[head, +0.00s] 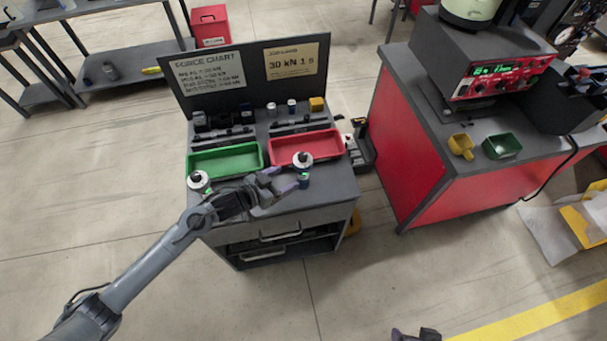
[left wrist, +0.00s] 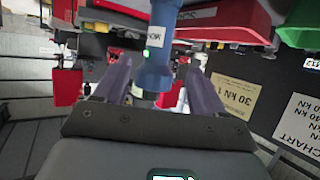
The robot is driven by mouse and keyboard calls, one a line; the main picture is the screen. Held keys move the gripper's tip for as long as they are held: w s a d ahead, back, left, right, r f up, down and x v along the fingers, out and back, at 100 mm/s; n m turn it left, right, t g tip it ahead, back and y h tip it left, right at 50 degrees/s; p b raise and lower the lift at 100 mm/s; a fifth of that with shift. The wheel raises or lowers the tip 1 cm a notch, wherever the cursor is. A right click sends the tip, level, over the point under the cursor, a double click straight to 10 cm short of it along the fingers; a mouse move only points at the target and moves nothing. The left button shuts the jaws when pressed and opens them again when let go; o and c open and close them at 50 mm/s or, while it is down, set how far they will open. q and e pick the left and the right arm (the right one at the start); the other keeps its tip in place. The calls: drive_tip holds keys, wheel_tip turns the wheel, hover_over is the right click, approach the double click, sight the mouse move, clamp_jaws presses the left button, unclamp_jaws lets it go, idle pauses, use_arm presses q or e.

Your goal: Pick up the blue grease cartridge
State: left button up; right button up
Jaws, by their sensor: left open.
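The blue grease cartridge (left wrist: 153,65) stands out in the left wrist view, a blue cylinder with a white label and a small green light. It lies between the two fingers of my left gripper (left wrist: 160,88), with a gap showing on each side. The left gripper is open. A small part of my right gripper (head: 412,335) shows at the bottom edge; its jaws cannot be made out.
On the bench (head: 335,185) are a green tray (head: 225,161) and a red tray (head: 330,147) behind the gripper. White-topped round items (head: 199,180) (head: 302,160) stand close by. A dark upright board (head: 255,70) closes the back. A red cabinet (head: 405,150) stands to the right.

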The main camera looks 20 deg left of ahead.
sight(298, 172)
use_arm(q)
drive_tip(key=shift+b+x, duration=0.55)
drive_tip(key=shift+x, duration=3.85)
drive_tip(key=shift+d+r, duration=0.1)
drive_tip(key=shift+d, duration=0.05)
drive_tip(key=shift+c, duration=0.5)
drive_tip(key=c, duration=1.1)
drive_tip(key=shift+r, duration=0.1)
